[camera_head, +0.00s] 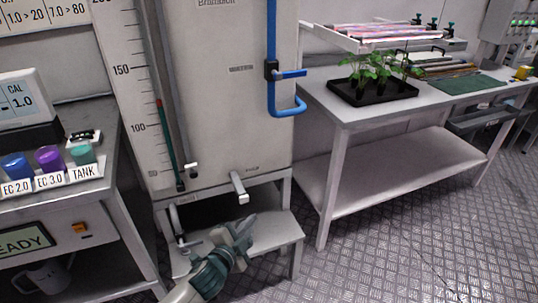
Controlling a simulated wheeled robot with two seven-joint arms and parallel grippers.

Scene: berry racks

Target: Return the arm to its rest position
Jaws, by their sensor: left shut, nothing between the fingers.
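My left gripper (243,231) is at the bottom middle of the head view, with its arm coming in from the lower edge. Its fingers are shut and empty. It is in front of the low stand under the tank cabinet (222,110); whether it touches the stand cannot be told. My right gripper is not in the view.
A white table (345,110) at the right bears a black tray (372,96) of seedlings and a green mat (465,84). At the left a grey bench (112,150) holds blue, purple and teal containers. Patterned floor is clear at lower right.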

